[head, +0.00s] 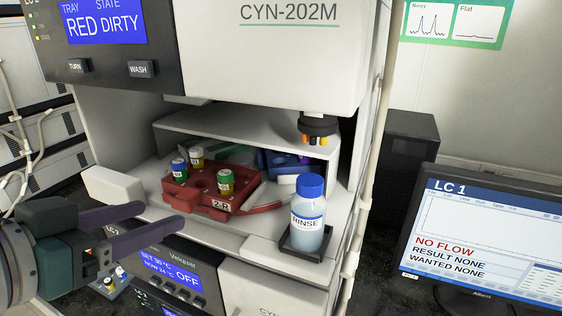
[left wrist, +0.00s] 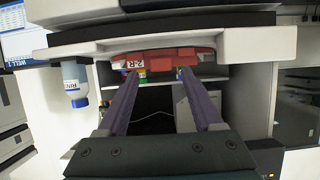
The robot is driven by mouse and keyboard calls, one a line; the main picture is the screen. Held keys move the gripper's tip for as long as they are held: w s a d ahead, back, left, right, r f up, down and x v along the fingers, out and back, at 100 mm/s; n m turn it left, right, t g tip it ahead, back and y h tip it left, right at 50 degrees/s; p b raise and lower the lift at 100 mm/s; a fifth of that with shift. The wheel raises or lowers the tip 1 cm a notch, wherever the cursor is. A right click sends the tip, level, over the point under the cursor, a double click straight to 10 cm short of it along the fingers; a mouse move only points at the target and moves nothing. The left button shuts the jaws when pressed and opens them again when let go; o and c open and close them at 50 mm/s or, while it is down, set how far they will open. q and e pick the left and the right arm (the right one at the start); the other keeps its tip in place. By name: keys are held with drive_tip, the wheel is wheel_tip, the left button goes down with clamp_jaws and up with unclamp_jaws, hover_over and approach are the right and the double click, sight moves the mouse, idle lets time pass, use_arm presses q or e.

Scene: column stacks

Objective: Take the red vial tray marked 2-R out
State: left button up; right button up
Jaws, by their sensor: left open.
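The red vial tray marked 2-R (head: 250,207) sits in the open bay of the instrument. In the left wrist view, which appears upside down, the tray (left wrist: 165,55) shows beyond the two spread fingers. My right gripper is not in view.
A blue tray (head: 268,163) stands behind the red one. A RINSE bottle (head: 308,222) in a dark holder stands at the right front of the bay. A dark turret (head: 317,127) hangs above. A white block (head: 113,187) is at the left edge. The display reads RED DIRTY.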

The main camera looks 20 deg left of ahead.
sight(179, 204)
use_arm(q)
drive_tip(key=shift+r+p+x, duration=0.2)
drive_tip(key=shift+p+x, duration=0.3)
drive_tip(key=shift+x, duration=2.25)
drive_tip(key=shift+a, duration=0.1)
clamp_jaws()
